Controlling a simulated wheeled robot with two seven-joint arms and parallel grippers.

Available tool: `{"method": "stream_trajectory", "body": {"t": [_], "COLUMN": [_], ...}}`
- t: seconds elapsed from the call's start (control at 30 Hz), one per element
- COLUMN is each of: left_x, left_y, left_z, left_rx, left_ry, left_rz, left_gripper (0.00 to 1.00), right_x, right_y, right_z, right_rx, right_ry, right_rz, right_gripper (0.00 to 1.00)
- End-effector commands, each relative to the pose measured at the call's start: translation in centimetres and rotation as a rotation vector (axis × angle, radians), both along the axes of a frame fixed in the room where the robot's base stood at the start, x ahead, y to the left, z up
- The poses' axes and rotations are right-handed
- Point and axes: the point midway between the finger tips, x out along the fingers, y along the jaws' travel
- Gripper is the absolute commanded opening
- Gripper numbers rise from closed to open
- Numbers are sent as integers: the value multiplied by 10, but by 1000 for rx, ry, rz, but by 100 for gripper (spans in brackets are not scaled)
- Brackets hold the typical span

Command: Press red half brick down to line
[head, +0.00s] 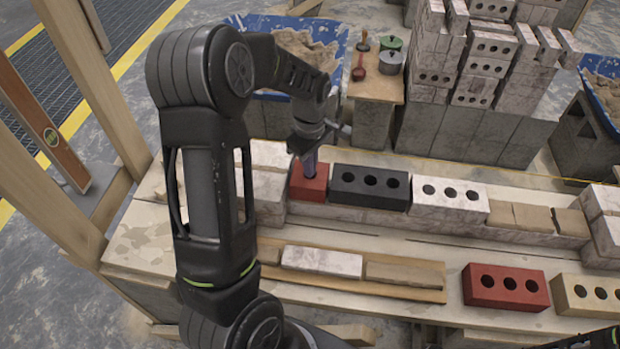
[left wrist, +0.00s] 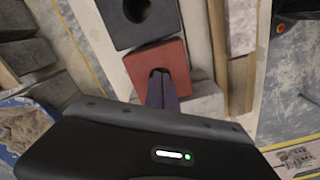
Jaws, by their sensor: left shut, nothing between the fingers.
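The red half brick (head: 309,185) sits in the wall course, between the pale bricks on the left and a black three-hole brick (head: 369,187) on the right. It also shows in the left wrist view (left wrist: 178,58). My left gripper (head: 309,170) points down with its fingers shut and empty, tips at the top of the red half brick, over its hole; in the left wrist view (left wrist: 161,80) they overlap the hole. I cannot tell how hard they touch. A thin yellow line (head: 500,197) runs along the wall, mostly at its back. My right gripper is not clearly in view.
A white three-hole brick (head: 450,200) and tan pieces (head: 518,216) continue the course rightward. A red three-hole brick (head: 505,287) and a tan brick (head: 588,297) lie on the front plank. A blue mortar tub (head: 340,40) stands behind. A wooden post (head: 95,85) rises at left.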

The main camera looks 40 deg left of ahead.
Motion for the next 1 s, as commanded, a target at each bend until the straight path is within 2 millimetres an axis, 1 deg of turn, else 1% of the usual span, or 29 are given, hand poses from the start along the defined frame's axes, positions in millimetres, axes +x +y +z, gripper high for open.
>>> {"method": "stream_trajectory", "body": {"t": [0.17,0.33,0.8,0.9,1.0], "left_x": [-1,-1,0,0,0], "left_y": [-1,-1,0,0,0], "left_z": [-3,1,41,48,50], "left_rx": [-2,-2,0,-1,-1], "left_ry": [4,4,0,0,1], "left_rz": [0,0,0,0,0], "left_gripper": [0,0,0,0,0], "right_x": [0,0,0,0,0], "right_y": [0,0,0,0,0], "right_z": [-1,2,33,37,38], "right_rx": [0,0,0,0,0], "right_ry": [0,0,0,0,0], "right_rz": [0,0,0,0,0], "right_gripper": [36,36,36,36,36]}}
